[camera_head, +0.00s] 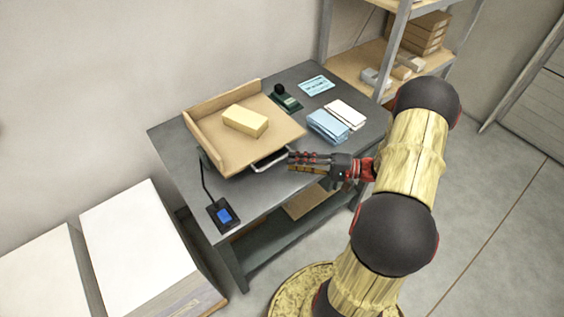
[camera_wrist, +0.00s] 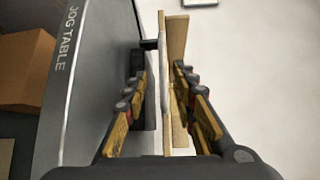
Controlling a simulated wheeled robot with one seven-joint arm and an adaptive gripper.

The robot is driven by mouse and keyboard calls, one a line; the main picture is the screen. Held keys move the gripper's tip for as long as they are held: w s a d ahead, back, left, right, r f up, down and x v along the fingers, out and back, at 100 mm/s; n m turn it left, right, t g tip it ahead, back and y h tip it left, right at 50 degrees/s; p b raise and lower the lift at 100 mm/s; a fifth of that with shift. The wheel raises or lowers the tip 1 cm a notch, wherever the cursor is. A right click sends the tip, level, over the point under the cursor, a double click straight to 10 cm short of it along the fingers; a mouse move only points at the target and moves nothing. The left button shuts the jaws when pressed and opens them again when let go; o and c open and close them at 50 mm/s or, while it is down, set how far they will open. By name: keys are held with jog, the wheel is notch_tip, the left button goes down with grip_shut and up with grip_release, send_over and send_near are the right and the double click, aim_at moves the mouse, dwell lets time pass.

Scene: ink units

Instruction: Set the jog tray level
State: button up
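The jog tray (camera_head: 215,143) is a tan wooden tray with raised walls along its left and back sides, standing above the dark table. A yellow block (camera_head: 246,121) lies on it. The tray seems slightly tilted to the tabletop; I cannot tell how much. A grey metal handle (camera_head: 272,160) sticks out under its front right edge. My gripper (camera_head: 293,162) points left at this handle. In the wrist view my gripper (camera_wrist: 160,75) is open, with fingers on both sides of the grey handle bar (camera_wrist: 164,85) and gaps visible. The tray's wooden edge (camera_wrist: 177,45) shows behind the bar.
The table (camera_head: 180,160) also holds a device with a blue screen (camera_head: 224,215), a green-black device (camera_head: 286,98), blue packs (camera_head: 328,126), a white pack (camera_head: 345,114) and a light blue card (camera_head: 316,85). White stacks (camera_head: 135,240) stand left. A shelf (camera_head: 350,65) stands behind right.

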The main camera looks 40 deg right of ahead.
jog(key=v, duration=0.5)
dwell(0.5)
jog(key=s+a+r+n+g+h, duration=0.1)
jog(key=a+r+n+g+h, duration=0.15)
jog(key=a+r+g, duration=0.45)
jog(key=s+a+r+n+g+h, duration=0.1)
jog(key=s+a+r+n+g, duration=0.2)
jog(key=a, duration=0.7)
jog(key=s+a+r+n+t+h, duration=0.1)
jog(key=s+a+r+h, duration=0.2)
jog(key=r+h, duration=0.1)
jog(key=s+a+r+n+t+h, duration=0.2)
jog(key=s+a+r+h, duration=0.1)
jog(key=r, duration=0.4)
jog(key=shift+s+r+t+h, duration=0.15)
jog(key=shift+s+t+h, duration=0.25)
jog(key=shift+h, duration=0.75)
jog(key=shift+s+a+n, duration=0.1)
jog(key=shift+n, duration=0.15)
